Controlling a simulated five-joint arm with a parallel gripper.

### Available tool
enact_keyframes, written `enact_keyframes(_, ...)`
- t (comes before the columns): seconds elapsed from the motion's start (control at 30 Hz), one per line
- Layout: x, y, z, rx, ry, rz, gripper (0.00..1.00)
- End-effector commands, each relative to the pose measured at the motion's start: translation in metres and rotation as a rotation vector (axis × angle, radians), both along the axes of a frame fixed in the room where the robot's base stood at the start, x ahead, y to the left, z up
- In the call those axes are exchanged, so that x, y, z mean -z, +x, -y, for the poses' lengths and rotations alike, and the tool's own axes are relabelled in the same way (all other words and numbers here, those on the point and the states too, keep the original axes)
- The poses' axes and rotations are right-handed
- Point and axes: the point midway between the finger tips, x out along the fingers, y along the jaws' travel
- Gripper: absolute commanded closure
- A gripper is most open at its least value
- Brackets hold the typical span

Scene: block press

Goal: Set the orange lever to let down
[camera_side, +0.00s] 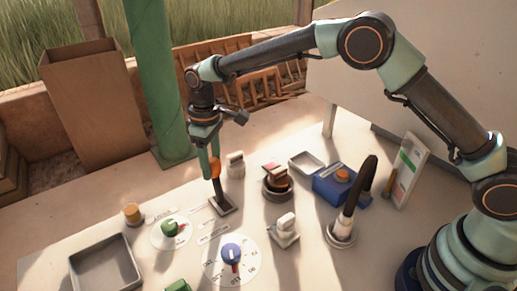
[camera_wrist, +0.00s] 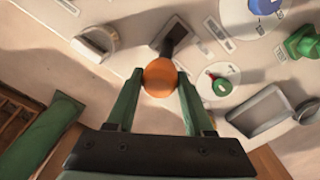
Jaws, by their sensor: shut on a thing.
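The orange lever has a round orange knob (camera_wrist: 160,75) on a dark stem that rises from a small dark base plate (camera_side: 223,205). In the side view the knob (camera_side: 215,170) is partly covered by the fingers, and the stem stands close to upright. My gripper (camera_wrist: 158,84) comes from above, and its green fingers are shut on the knob, one on each side. Small white label strips (camera_side: 213,233) lie on the table beside the lever base; their writing is too small to read.
A dial with a blue knob (camera_side: 231,252) and one with a green and red knob (camera_side: 170,228) lie in front. A grey tray (camera_side: 104,267) sits at the front left. White switches, a round holder (camera_side: 277,186) and a blue box (camera_side: 335,188) stand right. A green post (camera_side: 157,80) rises behind.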

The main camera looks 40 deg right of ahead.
Motion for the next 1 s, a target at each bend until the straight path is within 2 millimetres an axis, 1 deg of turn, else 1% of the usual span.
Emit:
enact_keyframes(0.03, 0.002, 0.008, 0.002, 0.005, 0.003, 0.005, 1.0)
enact_keyframes(0.1, 0.003, 0.013, 0.002, 0.005, 0.002, 0.007, 1.0)
enact_keyframes(0.4, 0.008, 0.029, 0.002, 0.004, 0.004, 0.008, 1.0)
enact_keyframes(0.93, 0.011, 0.031, 0.003, 0.007, 0.002, 0.006, 1.0)
enact_keyframes(0.97, 0.011, 0.031, 0.003, 0.007, 0.002, 0.006, 0.41)
enact_keyframes(1.0, 0.011, 0.031, 0.003, 0.007, 0.002, 0.006, 0.26)
